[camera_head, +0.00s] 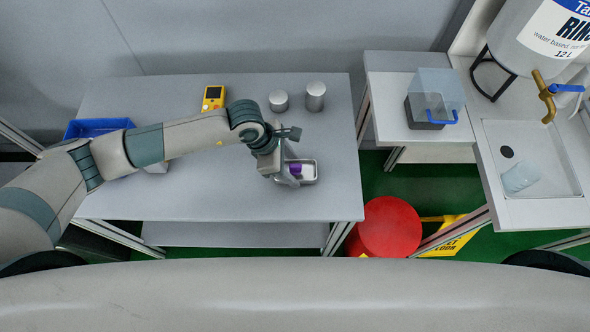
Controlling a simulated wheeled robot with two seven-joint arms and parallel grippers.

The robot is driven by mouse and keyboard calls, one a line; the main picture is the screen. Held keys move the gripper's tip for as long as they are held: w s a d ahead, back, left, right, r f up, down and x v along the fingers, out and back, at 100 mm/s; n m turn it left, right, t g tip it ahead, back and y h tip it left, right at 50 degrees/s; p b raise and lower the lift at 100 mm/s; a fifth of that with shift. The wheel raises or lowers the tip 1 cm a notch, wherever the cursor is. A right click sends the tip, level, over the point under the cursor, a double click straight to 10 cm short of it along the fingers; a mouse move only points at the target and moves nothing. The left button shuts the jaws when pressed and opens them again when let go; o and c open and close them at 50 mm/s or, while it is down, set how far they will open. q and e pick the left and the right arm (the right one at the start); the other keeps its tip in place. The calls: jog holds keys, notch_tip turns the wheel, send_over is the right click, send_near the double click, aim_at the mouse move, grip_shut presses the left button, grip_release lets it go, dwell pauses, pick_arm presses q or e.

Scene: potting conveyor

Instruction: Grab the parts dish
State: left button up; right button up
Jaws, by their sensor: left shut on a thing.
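The parts dish (309,171) is a small shallow metal tray on the grey table, right of centre near the front edge. A small purple thing (295,169) lies in it. My left gripper (287,177) reaches in from the left and is shut on the dish at its left side. The fingers and wrist hide the left part of the dish. I cannot tell whether the dish is lifted off the table. My right gripper is not in view.
Two metal cylinders (316,97) and a yellow device (213,98) stand at the table's back. A blue bin (98,127) is at the left, partly behind my arm. A red round thing (387,227) stands on the floor at right. The table's front is clear.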

pick_arm(q)
jog(key=shift+r, duration=0.1)
jog(key=shift+r+b, duration=0.5)
jog(key=shift+r, duration=0.1)
notch_tip(320, 180, up, 3)
jog(key=shift+f+b, duration=0.15)
jog(key=shift+b, duration=0.65)
jog(key=s+d+r+b, duration=0.3)
jog(key=s+r, duration=0.4)
jog(key=s, duration=0.4)
jog(key=shift+b, duration=0.5)
jog(key=shift+s+d, duration=0.1)
